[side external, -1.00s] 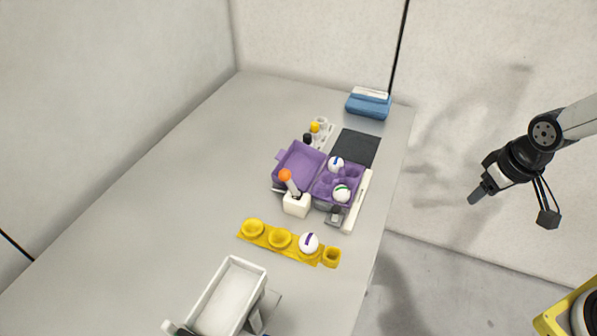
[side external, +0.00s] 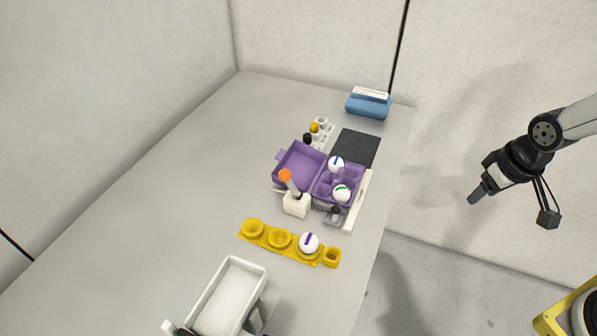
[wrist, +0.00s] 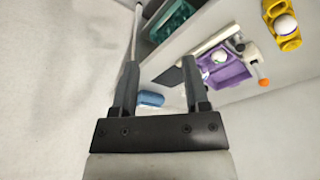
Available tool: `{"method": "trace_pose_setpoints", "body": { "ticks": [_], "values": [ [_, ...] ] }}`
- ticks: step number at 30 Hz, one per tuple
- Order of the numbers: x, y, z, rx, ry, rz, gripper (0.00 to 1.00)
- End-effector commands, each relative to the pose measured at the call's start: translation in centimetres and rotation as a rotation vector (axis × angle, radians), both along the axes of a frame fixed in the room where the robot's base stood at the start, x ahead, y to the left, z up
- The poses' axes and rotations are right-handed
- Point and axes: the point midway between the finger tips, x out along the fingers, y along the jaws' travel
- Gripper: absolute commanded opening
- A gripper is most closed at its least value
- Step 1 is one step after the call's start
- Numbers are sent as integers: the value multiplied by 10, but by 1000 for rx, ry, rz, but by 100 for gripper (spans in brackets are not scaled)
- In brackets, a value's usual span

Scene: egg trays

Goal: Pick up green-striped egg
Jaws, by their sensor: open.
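The green-striped egg (side external: 341,193) is white with a green band and sits in the near part of the purple egg carton (side external: 325,188). It also shows in the wrist view (wrist: 219,57). A blue-striped egg (side external: 336,164) sits in the same carton, farther back. A purple-striped egg (side external: 308,243) sits in the yellow tray (side external: 268,240). My gripper (side external: 478,194) hangs in the air to the right of the table, well apart from the eggs. In the wrist view its two fingers (wrist: 159,75) are spread with nothing between them.
A white holder (side external: 297,206) with an orange-topped tool stands against the carton's near side. A white bar (side external: 357,201) lies along its right. A dark mat (side external: 355,148) and a blue box (side external: 368,104) lie behind. A white bin (side external: 229,296) is at the front. The table's left is clear.

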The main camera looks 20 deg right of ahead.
Motion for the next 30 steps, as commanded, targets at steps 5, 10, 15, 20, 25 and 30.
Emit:
{"method": "trace_pose_setpoints", "body": {
  "ticks": [5,10,15,20,25,30],
  "values": [
    [0,0,0,0,0,0,68],
    [0,0,0,0,0,0,100],
    [0,0,0,0,0,-2,100],
    [6,2,-1,18,8,-41,100],
    [25,7,-4,72,35,-172,100],
    [57,17,-13,165,84,-392,100]
  ]
}}
